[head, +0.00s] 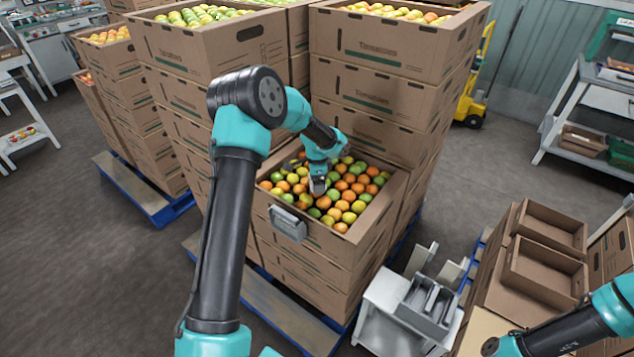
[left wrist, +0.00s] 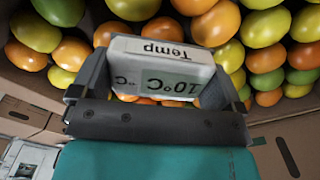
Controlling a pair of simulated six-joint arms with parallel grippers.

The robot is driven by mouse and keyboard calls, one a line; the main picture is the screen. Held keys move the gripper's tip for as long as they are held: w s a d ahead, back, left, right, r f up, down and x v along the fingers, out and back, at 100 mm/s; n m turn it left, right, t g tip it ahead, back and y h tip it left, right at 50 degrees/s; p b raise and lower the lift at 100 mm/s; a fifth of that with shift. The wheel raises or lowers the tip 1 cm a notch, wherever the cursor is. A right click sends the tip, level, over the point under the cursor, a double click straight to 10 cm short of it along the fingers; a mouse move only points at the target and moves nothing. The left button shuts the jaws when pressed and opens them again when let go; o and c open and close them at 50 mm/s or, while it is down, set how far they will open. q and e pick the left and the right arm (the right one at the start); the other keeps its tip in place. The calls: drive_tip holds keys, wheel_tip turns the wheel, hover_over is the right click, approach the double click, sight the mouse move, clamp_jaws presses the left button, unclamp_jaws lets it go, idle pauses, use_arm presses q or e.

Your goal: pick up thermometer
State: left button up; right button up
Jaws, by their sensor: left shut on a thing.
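The thermometer (left wrist: 165,68) is a pale grey-white block with a display reading "Temp" and "10°C", upside down in the left wrist view. My left gripper (left wrist: 158,88) is shut on it, with one dark finger at each side. In the head view my left gripper (head: 318,182) is low over the tomatoes in the open carton; the thermometer cannot be made out clearly there, mostly hidden by the gripper. My right arm enters at the lower right of the head view, but its gripper is not in view.
The open carton (head: 384,206) holds many orange, yellow and green tomatoes. A grey box (head: 288,224) hangs on its front wall. Taller carton stacks (head: 395,65) stand behind. A white stand (head: 385,305) with grey trays and empty cartons (head: 545,270) are at the right.

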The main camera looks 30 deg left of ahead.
use_arm(q)
drive_tip(key=shift+r, duration=1.8)
drive_tip(key=s+d, duration=0.2)
drive_tip(key=s, duration=0.2)
drive_tip(key=s+d+r, duration=0.1)
drive_tip(key=s+d, duration=0.2)
drive_tip(key=s, duration=0.2)
drive_tip(key=s+d, duration=0.3)
drive_tip(key=s, duration=0.1)
drive_tip(key=shift+s+d+r, duration=0.2)
drive_tip(key=shift+s, duration=0.1)
